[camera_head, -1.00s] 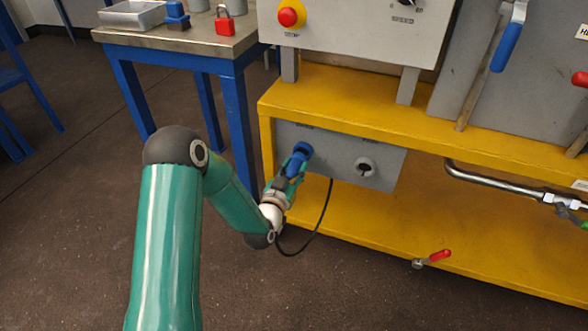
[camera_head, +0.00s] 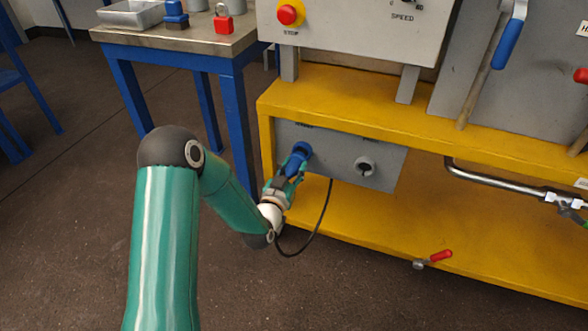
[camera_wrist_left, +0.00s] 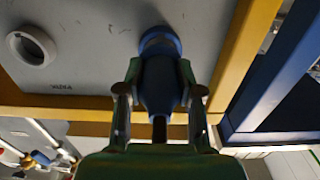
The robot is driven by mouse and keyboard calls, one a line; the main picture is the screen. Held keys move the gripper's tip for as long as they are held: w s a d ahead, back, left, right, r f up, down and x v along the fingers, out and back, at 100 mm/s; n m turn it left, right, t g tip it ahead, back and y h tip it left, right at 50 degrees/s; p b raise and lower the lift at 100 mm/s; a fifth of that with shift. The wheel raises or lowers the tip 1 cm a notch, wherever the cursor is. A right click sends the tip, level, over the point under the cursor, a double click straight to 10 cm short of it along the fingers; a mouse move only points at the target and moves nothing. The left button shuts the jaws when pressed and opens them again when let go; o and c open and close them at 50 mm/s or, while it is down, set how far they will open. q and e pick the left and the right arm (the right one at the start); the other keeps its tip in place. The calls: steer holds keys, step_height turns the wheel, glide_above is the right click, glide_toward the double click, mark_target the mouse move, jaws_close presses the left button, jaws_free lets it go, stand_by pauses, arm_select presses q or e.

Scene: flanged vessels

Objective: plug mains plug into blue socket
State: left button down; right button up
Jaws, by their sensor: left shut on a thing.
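The blue socket (camera_head: 303,148) sits on the left part of a grey panel under the yellow shelf. It also shows in the left wrist view (camera_wrist_left: 158,38) at the top centre. The blue mains plug (camera_head: 293,165) is in line with the socket and meets it; how deep it sits cannot be told. My left gripper (camera_head: 286,178) is shut on the plug. In the left wrist view the fingers grip both sides of the plug body (camera_wrist_left: 160,85). A black cable (camera_head: 325,215) hangs down from behind the gripper. My right gripper is not in view.
A grey round socket (camera_head: 365,166) sits to the right on the same panel (camera_head: 335,155). The yellow frame (camera_head: 420,125) runs above and below. A blue-legged table (camera_head: 170,52) stands at the left. A red-handled valve (camera_head: 434,258) is low at the right.

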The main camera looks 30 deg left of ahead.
arm_select(q)
steer(key=shift+w, duration=0.2)
stand_by(0.5)
steer(key=shift+b+x, duration=0.4)
steer(key=shift+x, duration=0.6)
steer(key=c, duration=0.7)
jaws_free()
steer(key=shift+s, duration=0.1)
